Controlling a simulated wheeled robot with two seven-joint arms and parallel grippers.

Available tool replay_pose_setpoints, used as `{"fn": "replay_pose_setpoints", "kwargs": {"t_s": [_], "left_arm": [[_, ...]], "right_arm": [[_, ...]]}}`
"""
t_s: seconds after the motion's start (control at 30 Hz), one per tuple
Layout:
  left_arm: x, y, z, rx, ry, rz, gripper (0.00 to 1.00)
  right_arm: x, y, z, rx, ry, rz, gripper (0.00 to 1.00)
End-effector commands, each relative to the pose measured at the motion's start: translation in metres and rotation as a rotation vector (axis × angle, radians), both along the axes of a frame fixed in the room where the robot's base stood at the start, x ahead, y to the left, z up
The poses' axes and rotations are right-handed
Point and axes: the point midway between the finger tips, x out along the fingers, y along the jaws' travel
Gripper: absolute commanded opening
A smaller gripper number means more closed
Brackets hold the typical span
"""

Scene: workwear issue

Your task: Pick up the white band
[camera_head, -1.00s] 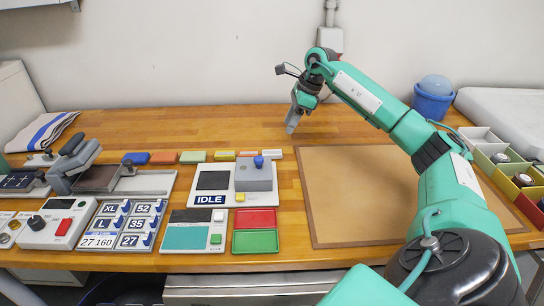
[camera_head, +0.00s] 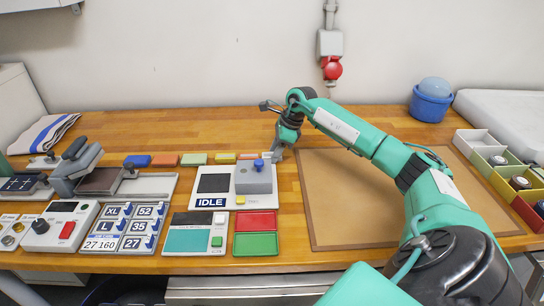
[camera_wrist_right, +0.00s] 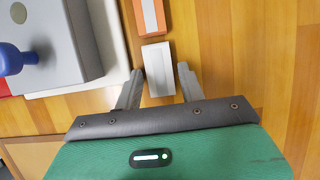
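The white band (camera_wrist_right: 158,70) is a small white block lying on the wooden table at the right end of a row of coloured bands. My right gripper (camera_wrist_right: 160,72) is open, with one finger on each side of the band's near part in the right wrist view. I cannot tell whether the fingers touch it. In the head view the right gripper (camera_head: 276,155) is low over the row's right end and hides most of the white band. My left gripper is not in view.
An orange band (camera_wrist_right: 150,17) lies just beyond the white one. A grey box with a blue knob (camera_head: 255,178) stands close by on the white IDLE panel (camera_head: 212,201). A brown mat (camera_head: 345,205) lies to the right. The table behind the row is clear.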

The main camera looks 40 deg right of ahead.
Motion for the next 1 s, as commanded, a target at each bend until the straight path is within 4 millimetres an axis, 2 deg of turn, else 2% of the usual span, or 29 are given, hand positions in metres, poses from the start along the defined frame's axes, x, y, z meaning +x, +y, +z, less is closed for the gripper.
{"fn": "replay_pose_setpoints", "kwargs": {"t_s": [0.07, 0.1, 0.23, 0.27, 0.73, 0.87, 1.0], "left_arm": [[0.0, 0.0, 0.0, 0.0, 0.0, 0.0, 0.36], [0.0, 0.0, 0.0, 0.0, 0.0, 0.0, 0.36], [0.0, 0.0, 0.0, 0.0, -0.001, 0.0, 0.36], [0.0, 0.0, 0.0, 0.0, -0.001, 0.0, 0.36], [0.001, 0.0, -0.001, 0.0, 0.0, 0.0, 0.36], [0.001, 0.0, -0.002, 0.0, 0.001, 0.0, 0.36], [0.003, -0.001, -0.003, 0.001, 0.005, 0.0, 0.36]], "right_arm": [[0.0, 0.0, 0.0, 0.0, 0.0, 0.0, 0.4], [0.0, 0.0, 0.0, 0.0, 0.0, 0.0, 0.36], [0.0, 0.0, 0.0, 0.0, 0.0, 0.0, 0.11], [0.0, 0.0, 0.0, 0.0, 0.0, 0.0, 0.07], [0.0, 0.0, 0.006, 0.0, 0.0, 0.001, 0.07], [0.001, 0.0, 0.02, 0.001, -0.004, 0.0, 0.07], [0.001, -0.001, 0.047, -0.001, -0.005, 0.0, 0.07]]}}
